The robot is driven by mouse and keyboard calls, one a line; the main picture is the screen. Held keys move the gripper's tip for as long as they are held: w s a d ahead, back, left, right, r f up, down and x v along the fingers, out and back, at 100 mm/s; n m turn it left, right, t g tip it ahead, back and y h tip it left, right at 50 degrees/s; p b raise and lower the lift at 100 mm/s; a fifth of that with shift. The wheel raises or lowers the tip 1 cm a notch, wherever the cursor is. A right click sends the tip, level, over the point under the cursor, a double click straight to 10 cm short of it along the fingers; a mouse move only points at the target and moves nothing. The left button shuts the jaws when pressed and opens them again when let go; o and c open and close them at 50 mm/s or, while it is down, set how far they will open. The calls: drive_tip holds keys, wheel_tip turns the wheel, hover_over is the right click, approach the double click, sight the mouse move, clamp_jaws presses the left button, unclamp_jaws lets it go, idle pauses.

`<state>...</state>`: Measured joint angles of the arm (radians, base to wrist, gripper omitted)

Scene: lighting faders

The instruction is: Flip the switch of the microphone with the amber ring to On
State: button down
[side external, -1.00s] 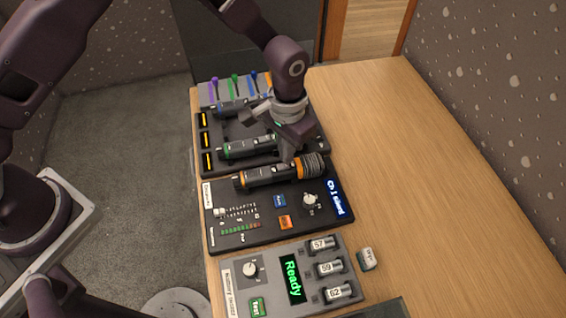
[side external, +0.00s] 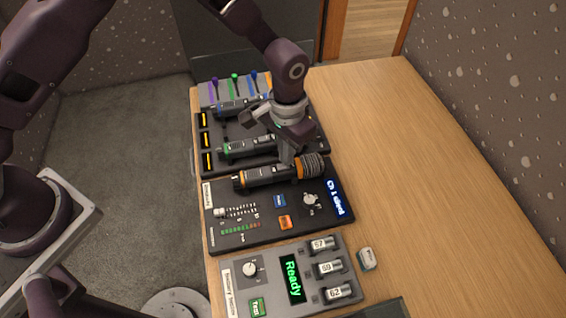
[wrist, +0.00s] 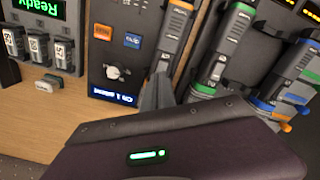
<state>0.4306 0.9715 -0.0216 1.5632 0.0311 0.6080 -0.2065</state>
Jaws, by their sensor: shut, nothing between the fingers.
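The microphone with the amber ring (side external: 262,176) lies across the top edge of the black console, its grille to the right. In the wrist view its dark body (wrist: 173,35) shows with the amber band near the top. My gripper (side external: 288,158) is shut and empty, with its fingertips down at the microphone's body, just left of the amber ring by the grille. In the wrist view the fingers (wrist: 157,92) lie over or beside the body; I cannot tell whether they touch it. The switch is hidden or too small to read.
A green-ringed microphone (side external: 245,148) and a blue-ringed one (side external: 232,108) lie in the rack beyond. The black console (side external: 240,212) and the grey battery tester (side external: 250,290) reading Ready are nearer. A small loose block (side external: 367,258) sits right of the tester. The table's right side (side external: 430,170) is clear.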

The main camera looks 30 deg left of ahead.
drive_tip(key=shift+f, duration=0.7)
drive_tip(key=shift+r, duration=3.55)
drive_tip(key=s+a+r+n+t, duration=0.1)
drive_tip(key=s+a+r, duration=0.3)
drive_tip(key=r, duration=0.5)
drive_tip(key=s+a+r+t, duration=0.1)
drive_tip(key=a+r, duration=0.5)
drive_tip(key=r, duration=0.3)
drive_tip(key=s+a+r+n+t, duration=0.1)
drive_tip(key=s+a, duration=0.3)
drive_tip(key=s, duration=0.5)
drive_tip(key=s+a+r+n+t, duration=0.1)
drive_tip(key=s+a+r, duration=0.3)
drive_tip(key=s, duration=0.6)
drive_tip(key=shift+s+a+r+t, duration=0.15)
drive_tip(key=shift+a+r+t, duration=0.1)
drive_tip(key=shift+a+t, duration=0.4)
drive_tip(key=shift+d, duration=0.15)
